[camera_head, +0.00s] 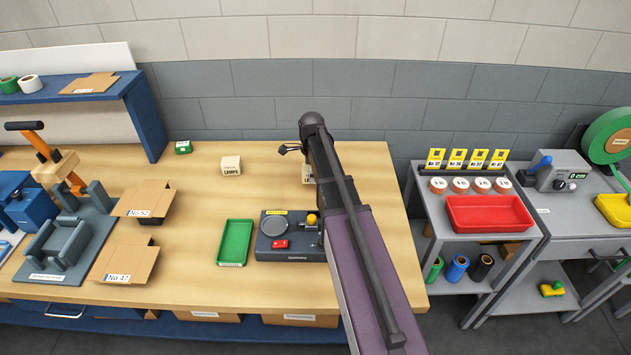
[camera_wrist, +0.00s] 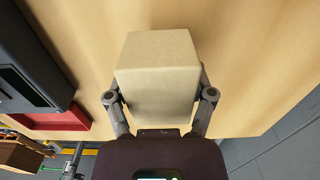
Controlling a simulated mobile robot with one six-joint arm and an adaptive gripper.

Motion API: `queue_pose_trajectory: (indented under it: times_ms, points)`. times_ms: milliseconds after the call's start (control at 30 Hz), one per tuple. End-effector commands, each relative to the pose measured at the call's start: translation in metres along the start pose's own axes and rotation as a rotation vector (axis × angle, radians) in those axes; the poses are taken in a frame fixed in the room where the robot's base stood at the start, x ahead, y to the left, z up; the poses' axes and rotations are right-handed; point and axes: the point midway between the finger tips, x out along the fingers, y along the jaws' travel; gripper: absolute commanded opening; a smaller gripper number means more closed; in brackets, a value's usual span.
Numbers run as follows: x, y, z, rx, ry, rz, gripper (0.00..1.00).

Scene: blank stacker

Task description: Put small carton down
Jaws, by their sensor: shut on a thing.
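The small carton (camera_wrist: 158,75), a plain cream box, fills the middle of the wrist view. My gripper (camera_wrist: 160,98) is shut on it, with one finger on each side. In the head view only a pale, partly lettered sliver of the carton (camera_head: 307,174) shows beside my arm, which hides the rest. It is over the right part of the wooden table (camera_head: 365,160). I cannot tell whether its underside touches the tabletop.
A cream carton marked LAMPS (camera_head: 231,166) stands left of my arm. A green tray (camera_head: 235,243) and a dark scale (camera_head: 290,238) are nearer the front. The table's right edge is close; a grey cart with a red bin (camera_head: 489,213) stands beyond it.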

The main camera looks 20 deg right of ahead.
Motion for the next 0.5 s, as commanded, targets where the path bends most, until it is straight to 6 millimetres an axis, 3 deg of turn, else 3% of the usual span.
queue_pose_trajectory:
  times_ms: [100, 500]
  points:
    - [0.002, -0.004, -0.011, 0.001, 0.000, 0.000, 0.20]
    - [0.035, -0.003, -0.010, 0.001, 0.000, 0.000, 0.20]
